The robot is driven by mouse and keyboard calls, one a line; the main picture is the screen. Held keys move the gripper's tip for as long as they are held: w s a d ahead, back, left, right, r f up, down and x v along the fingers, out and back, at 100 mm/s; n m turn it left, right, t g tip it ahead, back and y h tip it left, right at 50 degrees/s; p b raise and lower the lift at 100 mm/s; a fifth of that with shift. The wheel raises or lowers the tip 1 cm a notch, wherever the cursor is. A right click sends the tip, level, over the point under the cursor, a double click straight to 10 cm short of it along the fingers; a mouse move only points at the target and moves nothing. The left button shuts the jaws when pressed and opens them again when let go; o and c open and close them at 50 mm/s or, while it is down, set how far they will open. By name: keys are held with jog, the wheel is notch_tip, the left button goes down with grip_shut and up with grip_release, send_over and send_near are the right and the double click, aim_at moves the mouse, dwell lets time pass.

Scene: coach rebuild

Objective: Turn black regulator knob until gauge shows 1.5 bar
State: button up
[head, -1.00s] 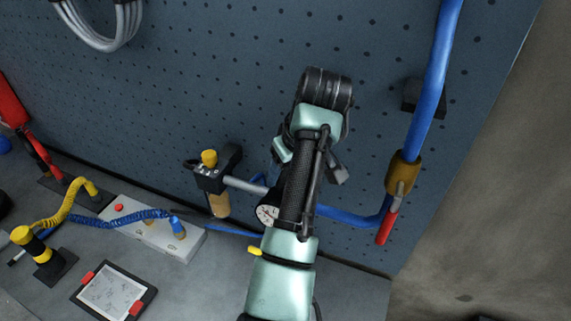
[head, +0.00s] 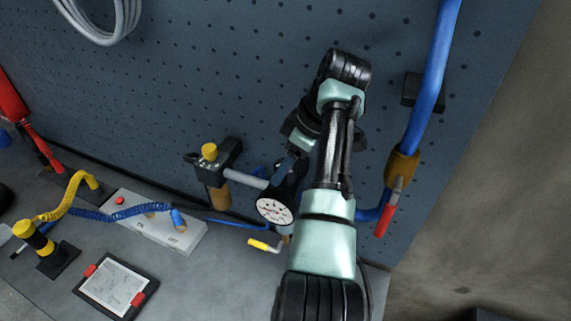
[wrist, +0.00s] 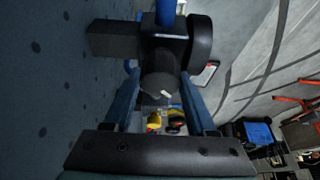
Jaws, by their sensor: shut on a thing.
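The white round gauge (head: 274,211) faces up toward the head camera, left of my arm. Its dial marks show, but its reading is too small to make out. In the wrist view, the black regulator knob (wrist: 159,82) with a short white mark sits between the two blue-grey fingers of my gripper (wrist: 160,94), which is shut on it. The dark regulator body (wrist: 165,44) lies just beyond the knob.
A blue pipe (head: 436,60) with a red-handled valve (head: 388,212) runs close on the right. A yellow-handled lever (head: 264,246) is below the gauge. A yellow-topped black fitting (head: 211,160) is left. A tablet (head: 116,288) lies on the bench. The pegboard is behind.

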dwell(0.4)
jog(key=o, duration=1.4)
jog(key=shift+c, duration=0.2)
jog(key=shift+r, duration=0.1)
jog(key=shift+d+r+b, duration=0.2)
jog(key=shift+r+b, duration=0.15)
jog(key=shift+b, duration=0.05)
jog(key=p+v, duration=0.2)
jog(key=v, duration=0.4)
jog(key=shift+r, duration=0.25)
jog(key=shift+s, duration=0.1)
